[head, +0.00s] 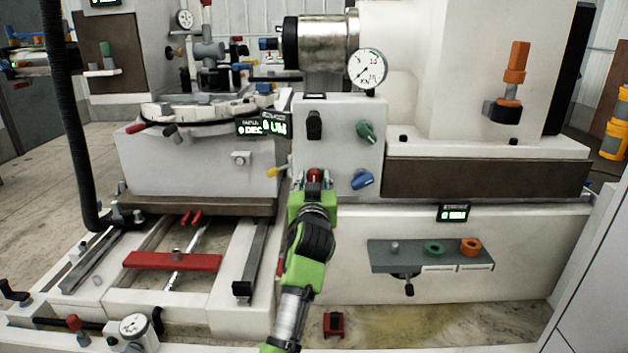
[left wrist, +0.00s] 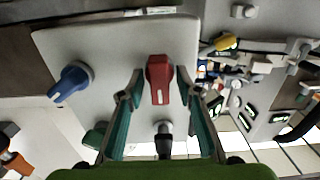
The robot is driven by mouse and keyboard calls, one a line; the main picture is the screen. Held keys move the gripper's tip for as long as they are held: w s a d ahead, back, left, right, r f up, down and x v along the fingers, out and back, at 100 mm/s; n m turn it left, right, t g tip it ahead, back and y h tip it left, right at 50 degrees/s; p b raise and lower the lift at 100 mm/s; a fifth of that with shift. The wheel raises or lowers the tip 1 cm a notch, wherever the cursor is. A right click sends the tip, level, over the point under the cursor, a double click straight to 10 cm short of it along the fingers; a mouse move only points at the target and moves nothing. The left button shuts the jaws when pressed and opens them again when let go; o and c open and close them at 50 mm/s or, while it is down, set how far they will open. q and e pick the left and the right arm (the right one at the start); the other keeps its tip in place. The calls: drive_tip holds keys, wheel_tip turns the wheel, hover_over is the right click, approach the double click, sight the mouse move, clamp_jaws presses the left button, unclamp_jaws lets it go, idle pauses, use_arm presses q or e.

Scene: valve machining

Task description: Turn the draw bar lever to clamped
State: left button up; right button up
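A red lever knob (head: 314,176) sits low on the grey-white control panel (head: 338,105). It also shows in the left wrist view (left wrist: 159,80), pointing roughly up and down there. No readable label tells me which control is the draw bar lever. My left gripper (head: 313,188) is in front of the red knob. In the left wrist view its two fingers (left wrist: 159,88) stand on either side of the knob, with a small gap on each side. Contact is not visible. An orange lever (head: 515,65) stands upright on the machine housing at right. My right gripper is not in view.
The panel also carries a blue knob (head: 362,180), a green knob (head: 366,132) and a black lever (head: 314,125). A yellow-tipped lever (head: 277,172) juts out left of the red knob. A dial gauge (head: 367,69) is above. A grey shelf (head: 385,258) projects at lower right.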

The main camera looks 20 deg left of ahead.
use_arm(q)
wheel_tip(320, 180, up, 10)
idle(0.5)
drive_tip(key=shift+f, duration=0.1)
